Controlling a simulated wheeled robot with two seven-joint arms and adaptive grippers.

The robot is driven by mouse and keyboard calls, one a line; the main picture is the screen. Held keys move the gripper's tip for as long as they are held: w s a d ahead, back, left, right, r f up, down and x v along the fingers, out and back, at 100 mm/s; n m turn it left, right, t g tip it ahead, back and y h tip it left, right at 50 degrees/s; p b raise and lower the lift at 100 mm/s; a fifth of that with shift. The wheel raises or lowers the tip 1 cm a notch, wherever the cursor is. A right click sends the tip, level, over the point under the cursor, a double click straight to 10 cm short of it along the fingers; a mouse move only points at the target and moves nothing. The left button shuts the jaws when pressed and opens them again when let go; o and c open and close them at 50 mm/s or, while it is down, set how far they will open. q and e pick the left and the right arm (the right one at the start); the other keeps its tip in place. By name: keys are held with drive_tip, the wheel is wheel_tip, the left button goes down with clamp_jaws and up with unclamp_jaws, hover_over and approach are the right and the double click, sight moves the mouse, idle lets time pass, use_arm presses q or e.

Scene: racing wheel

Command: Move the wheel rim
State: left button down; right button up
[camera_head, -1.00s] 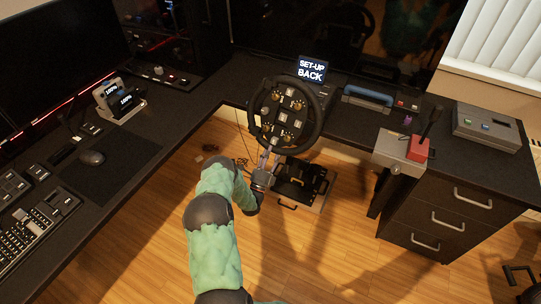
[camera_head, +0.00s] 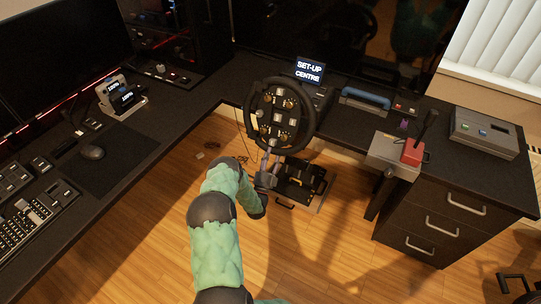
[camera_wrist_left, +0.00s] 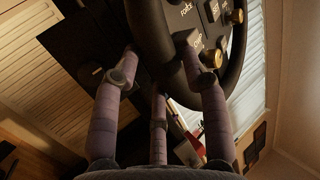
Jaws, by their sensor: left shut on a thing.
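The wheel rim (camera_head: 249,119) is a black ring around a hub with lit buttons and gold knobs, mounted at the corner of the dark desk. My left gripper (camera_head: 271,156) reaches up from below and is shut on the bottom part of the rim. In the left wrist view, the fingers (camera_wrist_left: 160,55) close around the dark rim (camera_wrist_left: 150,32); the exact contact is partly hidden in shadow. A small display (camera_head: 309,71) behind the wheel reads "SET-UP CENTRE". My right gripper is not in view.
Pedals (camera_head: 300,184) stand on the wooden floor below the wheel. A grey-and-red lever unit (camera_head: 398,154) is at the right desk edge, above a drawer cabinet (camera_head: 440,222). A mouse (camera_head: 92,153) and keyboard (camera_head: 30,218) lie on the left desk. A large monitor stands behind.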

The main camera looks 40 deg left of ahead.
use_arm(q)
drive_tip(key=c, duration=0.7)
unclamp_jaws()
drive_tip(key=shift+o, duration=0.2)
drive_tip(key=v, duration=1.2)
drive_tip(key=shift+w, duration=0.1)
